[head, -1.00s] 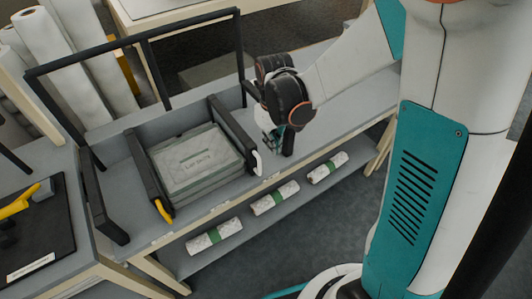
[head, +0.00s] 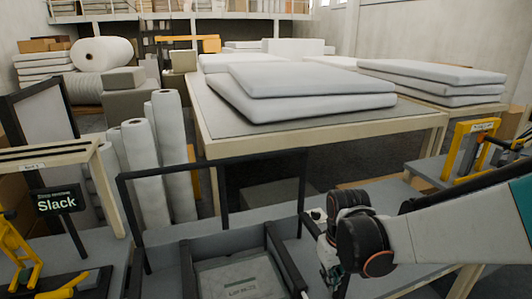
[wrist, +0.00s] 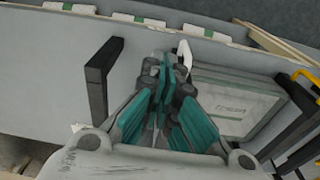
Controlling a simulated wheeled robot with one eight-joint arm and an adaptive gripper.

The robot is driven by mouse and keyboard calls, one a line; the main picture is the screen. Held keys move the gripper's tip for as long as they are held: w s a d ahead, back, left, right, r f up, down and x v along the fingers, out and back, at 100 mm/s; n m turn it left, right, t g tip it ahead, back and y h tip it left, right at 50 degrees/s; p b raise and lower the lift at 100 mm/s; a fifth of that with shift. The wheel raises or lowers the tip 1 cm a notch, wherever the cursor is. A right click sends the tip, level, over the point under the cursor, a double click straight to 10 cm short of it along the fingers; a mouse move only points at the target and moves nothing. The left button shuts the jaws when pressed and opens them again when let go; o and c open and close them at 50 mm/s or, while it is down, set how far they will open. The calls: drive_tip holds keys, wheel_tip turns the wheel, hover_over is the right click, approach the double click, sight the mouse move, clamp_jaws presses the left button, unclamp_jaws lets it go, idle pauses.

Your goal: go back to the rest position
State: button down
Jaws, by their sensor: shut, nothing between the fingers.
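My gripper (wrist: 165,75) points down over the grey bench in the wrist view, its teal fingers closed together with nothing between them. In the head view my gripper (head: 333,272) hangs at the right of a black-sided holder, its fingertips partly cut off by the lower edge. The holder has a grey wadding pack (head: 238,278) lying in it, with printed lettering. The pack also shows right of my gripper in the wrist view (wrist: 235,105). A small white hooked part stands close by the fingertips in the wrist view.
A black upright (wrist: 98,75) stands left of my gripper. A black frame (head: 215,162) rises behind the holder. Beyond it is a table (head: 330,128) with white pads.

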drive_tip(key=s+d+r+m+t, duration=0.3)
drive_tip(key=s+r+t, duration=0.3)
drive_tip(key=s+r, duration=0.6)
drive_tip(key=shift+s+r, duration=0.35)
drive_tip(key=shift+r, duration=0.1)
idle(0.7)
